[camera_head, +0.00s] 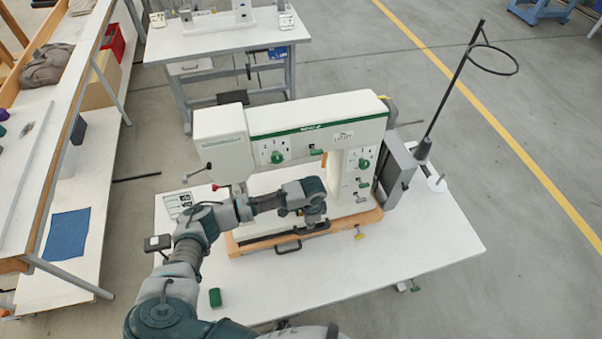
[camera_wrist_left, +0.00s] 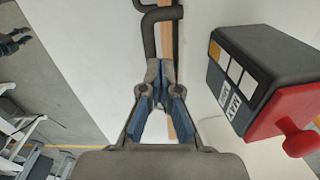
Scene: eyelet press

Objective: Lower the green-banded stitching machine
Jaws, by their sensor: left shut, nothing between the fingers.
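The green-banded stitching machine (camera_head: 318,120) is a large white machine on a wooden base (camera_head: 370,219), upright on a white table. It has green knobs on its front. My left gripper (camera_head: 312,223) is in front of the machine, low down near the front edge of the base. In the left wrist view my left gripper (camera_wrist_left: 160,78) is shut with nothing between its fingers. Its tips point at a dark bent bar (camera_wrist_left: 150,36) and look close to it; contact cannot be told. My left forearm and wrist hide part of the base. My right gripper is not in view.
A black handle (camera_head: 287,247) sits at the base's front. A dark box with a red knob (camera_wrist_left: 260,80) is right of my fingers in the wrist view. A green block (camera_head: 215,297) lies on the table. A thread stand (camera_head: 455,85) rises at right. The table's front right is clear.

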